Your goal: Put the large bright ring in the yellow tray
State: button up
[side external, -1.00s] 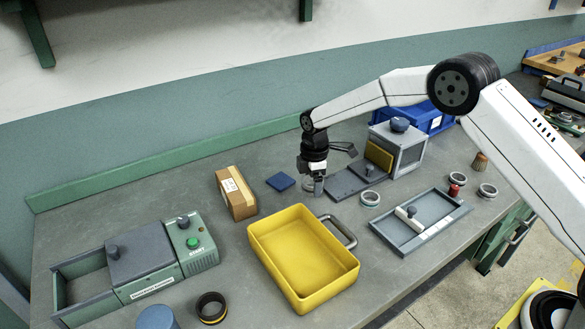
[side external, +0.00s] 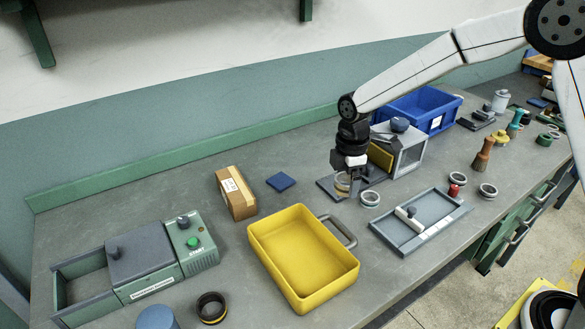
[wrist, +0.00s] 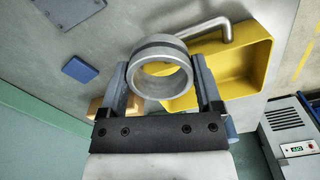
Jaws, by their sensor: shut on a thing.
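My gripper (side external: 350,180) is shut on a bright metallic ring with a darker band; in the wrist view the ring (wrist: 160,53) sits between the two fingers (wrist: 158,76). In the side view the held ring (side external: 342,183) shows small and partly hidden by the fingers, above the bench beside the grey box. The yellow tray (side external: 273,271) stands on the bench, to the left of and nearer the camera than my gripper, and looks empty. It also shows in the wrist view (wrist: 262,70), behind the ring.
Loose rings (side external: 369,200) and a grey tray (side external: 434,238) lie to the right. The yellow tray's metal handle (side external: 349,231) sticks out toward my gripper. A cardboard box (side external: 236,193), a blue pad (side external: 280,182) and the green grinder unit (side external: 193,245) stand to the left.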

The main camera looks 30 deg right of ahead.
jog(key=shift+s+d+r, duration=0.1)
jog(key=shift+s+r, duration=0.3)
jog(key=shift+s, duration=0.4)
jog(key=s+a+m, duration=0.2)
jog(key=s+a, duration=0.2)
jog(key=s, duration=0.3)
jog(key=s+a+m, duration=0.2)
jog(key=s+a, duration=0.2)
jog(key=s, duration=0.4)
jog(key=shift+s+r, duration=0.2)
jog(key=shift+r, duration=0.15)
jog(key=shift+w, duration=0.15)
